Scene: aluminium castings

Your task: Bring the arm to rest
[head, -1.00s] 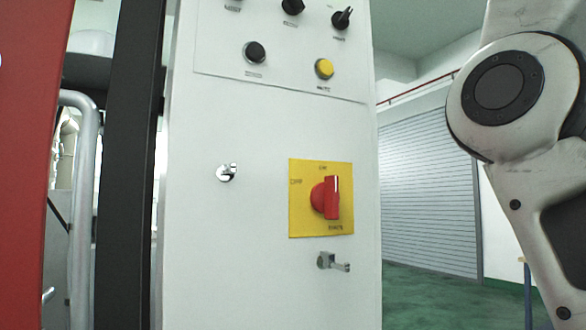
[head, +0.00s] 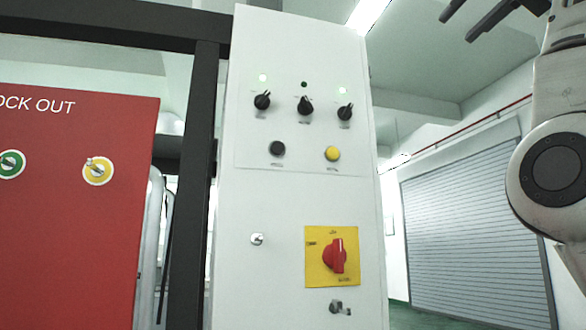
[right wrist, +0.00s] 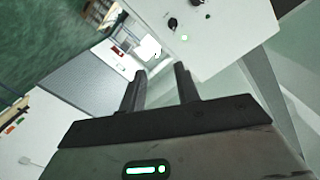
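My right arm (head: 556,168) stands raised at the right edge of the head view, apart from the white control cabinet. My right gripper (head: 459,27) shows at the top right, partly cut off by the frame, with its two dark fingers pointing left. In the right wrist view the same gripper (right wrist: 160,70) has its fingers apart with nothing between them, so it is open and empty. My left gripper is not in view.
The white control cabinet (head: 270,205) carries black knobs, a yellow button (head: 332,154) and a red rotary switch (head: 336,257) on a yellow plate. A red lockout board (head: 70,230) stands at the left beside a dark post (head: 190,200). A grey shutter (head: 475,230) is behind.

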